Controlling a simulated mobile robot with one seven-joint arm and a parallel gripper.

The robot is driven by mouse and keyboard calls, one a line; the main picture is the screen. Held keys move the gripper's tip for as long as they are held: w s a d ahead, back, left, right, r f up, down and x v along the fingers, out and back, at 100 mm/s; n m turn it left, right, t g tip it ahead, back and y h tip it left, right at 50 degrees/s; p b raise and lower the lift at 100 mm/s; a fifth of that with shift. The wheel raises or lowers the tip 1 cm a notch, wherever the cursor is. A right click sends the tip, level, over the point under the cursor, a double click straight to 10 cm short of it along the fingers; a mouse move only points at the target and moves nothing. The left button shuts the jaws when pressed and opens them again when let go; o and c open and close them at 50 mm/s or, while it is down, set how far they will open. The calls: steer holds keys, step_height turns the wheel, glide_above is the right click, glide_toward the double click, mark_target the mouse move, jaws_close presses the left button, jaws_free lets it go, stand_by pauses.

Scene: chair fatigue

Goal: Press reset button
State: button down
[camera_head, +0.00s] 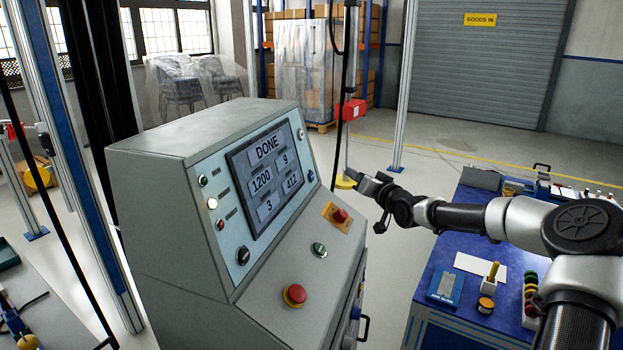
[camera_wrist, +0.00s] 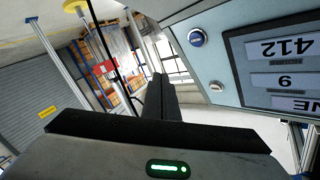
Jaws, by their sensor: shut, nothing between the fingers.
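The grey control console (camera_head: 170,190) stands at centre left, its sloped panel facing right. Its screen (camera_head: 270,178) reads DONE, 1200, 9, 3 and 412. A blue button (camera_head: 311,176) sits at the screen's right edge; it also shows in the wrist view (camera_wrist: 197,38). I cannot read a reset label on any button. My gripper (camera_head: 352,178) is shut and empty, to the right of the blue button and apart from the panel. In the wrist view its closed fingers (camera_wrist: 160,97) point up the picture, left of the panel.
The console also has a red button on a yellow plate (camera_head: 340,215), a green button (camera_head: 318,250) and a large red mushroom button (camera_head: 294,295). A blue workbench (camera_head: 455,250) with tools stands under my arm. Open floor lies behind my gripper.

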mark_target(312, 176)
steer(key=shift+w+a+f+b, duration=0.35)
steer(key=shift+w+a+b, duration=0.2)
steer(key=shift+a, duration=0.75)
steer(key=shift+w+a+f+b, duration=0.4)
steer(key=shift+w+a+b, duration=0.15)
steer(key=shift+a, duration=0.75)
steer(key=shift+w+a+f+b, duration=0.4)
steer(key=shift+w+a, duration=0.25)
steer(key=shift+a, duration=0.65)
steer(key=shift+w+a+b, duration=0.15)
steer(key=shift+a+b, duration=0.25)
steer(key=shift+w+a+f, duration=0.15)
steer(key=shift+a, duration=0.2)
steer(key=shift+d, duration=0.1)
steer(key=shift+s+d, duration=0.35)
steer(key=shift+d, duration=0.25)
